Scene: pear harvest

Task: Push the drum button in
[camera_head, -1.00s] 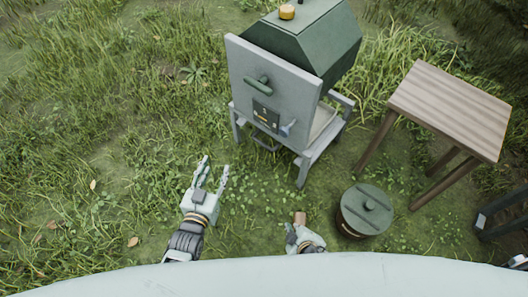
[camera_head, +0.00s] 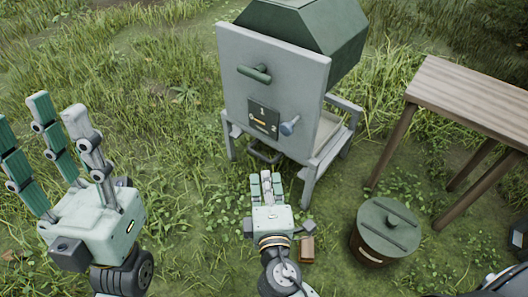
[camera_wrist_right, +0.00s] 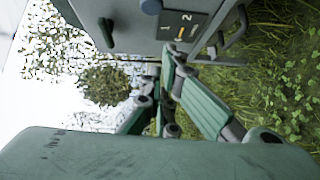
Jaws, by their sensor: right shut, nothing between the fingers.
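A grey machine front panel (camera_head: 240,55) stands at top centre of the head view, with a dark green drum (camera_head: 335,45) behind it. A blue-grey round button (camera_head: 289,127) sticks out on a stem, right of a dark plate (camera_head: 263,118) marked 1 and 2; it also shows at the top of the wrist view (camera_wrist_right: 151,6). My right gripper (camera_head: 267,180) is shut and empty, below the panel, pointing at it and apart from the button in the head view. Its fingers (camera_wrist_right: 172,58) also show in the wrist view. My left gripper (camera_head: 45,112) is open and empty at left.
A green horizontal handle (camera_head: 254,74) juts from the panel. A lidded green bucket (camera_head: 388,228) and a wooden table (camera_head: 475,95) stand at right. A small brown block (camera_head: 307,249) lies beside my right gripper. Grass at left is clear.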

